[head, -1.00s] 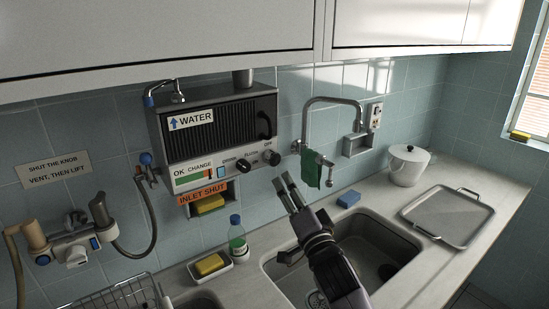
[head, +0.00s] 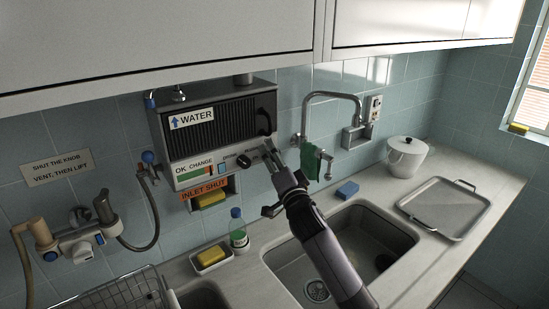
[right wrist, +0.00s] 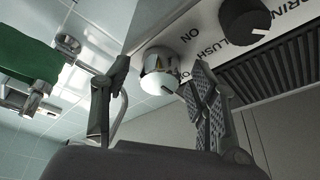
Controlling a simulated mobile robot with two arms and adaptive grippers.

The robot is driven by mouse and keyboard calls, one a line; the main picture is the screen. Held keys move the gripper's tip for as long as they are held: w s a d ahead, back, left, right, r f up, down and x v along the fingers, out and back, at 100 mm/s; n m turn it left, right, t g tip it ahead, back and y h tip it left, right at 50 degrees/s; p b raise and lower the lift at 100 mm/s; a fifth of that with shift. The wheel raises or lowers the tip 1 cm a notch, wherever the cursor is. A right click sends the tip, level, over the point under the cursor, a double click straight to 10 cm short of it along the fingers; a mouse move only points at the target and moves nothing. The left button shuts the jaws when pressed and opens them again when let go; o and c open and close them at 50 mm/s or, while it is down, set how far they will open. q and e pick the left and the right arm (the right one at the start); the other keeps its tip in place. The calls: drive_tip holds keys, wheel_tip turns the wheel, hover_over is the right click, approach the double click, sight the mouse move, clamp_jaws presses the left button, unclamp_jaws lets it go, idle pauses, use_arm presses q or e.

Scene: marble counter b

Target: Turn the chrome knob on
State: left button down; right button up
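The chrome knob (right wrist: 159,70) is a shiny round knob on the underside front of the white heater panel, beside printed ON lettering. It sits just beyond and between my right gripper's two fingers in the right wrist view; I cannot tell whether they touch it. My right gripper (head: 272,154) is open at the right end of the heater's control panel, covering the chrome knob in the head view. It also shows large in the right wrist view (right wrist: 158,92). The water heater (head: 220,130) hangs on the tiled wall. My left gripper is not in view.
A black knob (head: 243,160) is left of my gripper; it also shows in the right wrist view (right wrist: 245,20). A faucet (head: 335,96) with a green cloth (head: 310,161) stands close on the right. A bottle (head: 238,238) and sink (head: 375,225) are below.

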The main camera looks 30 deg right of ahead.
drive_tip(key=c, duration=1.1)
drive_tip(key=shift+c, duration=0.2)
drive_tip(key=shift+f+n, duration=0.1)
drive_tip(key=shift+n, duration=0.4)
drive_tip(key=shift+w+d+n+g+y+b, duration=0.15)
drive_tip(key=shift+n+y, duration=1.65)
drive_tip(key=shift+n, duration=2.5)
drive_tip(key=shift+s+d+n+g+y+b, duration=0.1)
drive_tip(key=shift+n+g+y+b, duration=0.15)
drive_tip(key=shift+n+y, duration=2.8)
drive_tip(key=shift+w+d+n+g+y+b, duration=0.15)
drive_tip(key=shift+n+y, duration=0.4)
drive_tip(key=shift+n, duration=5)
drive_tip(key=shift+s, duration=0.1)
drive_tip(key=o, duration=1.2)
drive_tip(key=shift+c, duration=0.2)
